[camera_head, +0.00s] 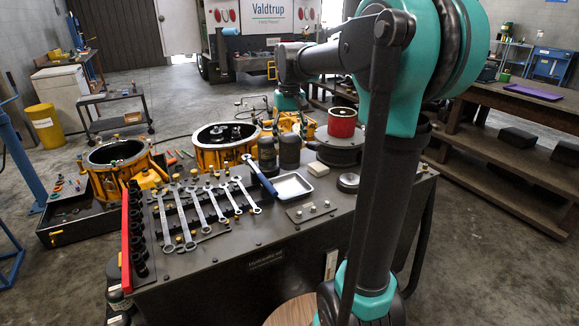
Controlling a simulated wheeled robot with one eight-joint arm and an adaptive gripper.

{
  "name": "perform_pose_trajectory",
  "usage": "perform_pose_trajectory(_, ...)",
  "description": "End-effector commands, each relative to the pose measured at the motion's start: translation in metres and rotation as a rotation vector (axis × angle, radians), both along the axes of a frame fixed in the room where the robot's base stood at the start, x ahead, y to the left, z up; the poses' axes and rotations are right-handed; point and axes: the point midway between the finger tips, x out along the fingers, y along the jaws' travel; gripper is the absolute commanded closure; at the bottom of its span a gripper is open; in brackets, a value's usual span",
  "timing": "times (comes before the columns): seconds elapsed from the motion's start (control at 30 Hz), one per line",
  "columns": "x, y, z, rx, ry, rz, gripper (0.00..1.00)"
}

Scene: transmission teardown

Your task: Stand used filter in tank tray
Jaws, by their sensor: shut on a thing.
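My arm rises at the right and reaches left over the bench. My gripper (290,118) points down below a teal wrist, behind the two dark canisters. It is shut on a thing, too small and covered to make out. I cannot tell for sure which of these is the used filter or the tank tray.
Several wrenches (200,208) lie on the bench, with a blue-handled tool (260,175) beside the tray. Yellow housings (222,145) stand behind the bench and at its left (118,165). A wooden workbench (520,105) stands at the right. Floor lies clear between the benches.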

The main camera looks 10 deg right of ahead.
Motion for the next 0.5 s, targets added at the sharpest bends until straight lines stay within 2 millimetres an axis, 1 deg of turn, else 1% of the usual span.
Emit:
perform_pose_trajectory(0.03, 0.000, 0.000, -0.012, 0.000, 0.000, 0.000, 1.00)
perform_pose_trajectory(0.1, 0.000, 0.000, -0.026, 0.000, 0.000, 0.000, 1.00)
perform_pose_trajectory(0.2, 0.000, 0.000, -0.042, 0.000, 0.000, 0.000, 1.00)
perform_pose_trajectory(0.3, 0.000, 0.000, -0.052, 0.000, 0.000, 0.000, 1.00)
perform_pose_trajectory(0.43, 0.000, 0.000, -0.059, 0.000, 0.000, 0.000, 1.00)
perform_pose_trajectory(0.5, 0.000, 0.000, -0.067, 0.000, 0.000, 0.000, 1.00)
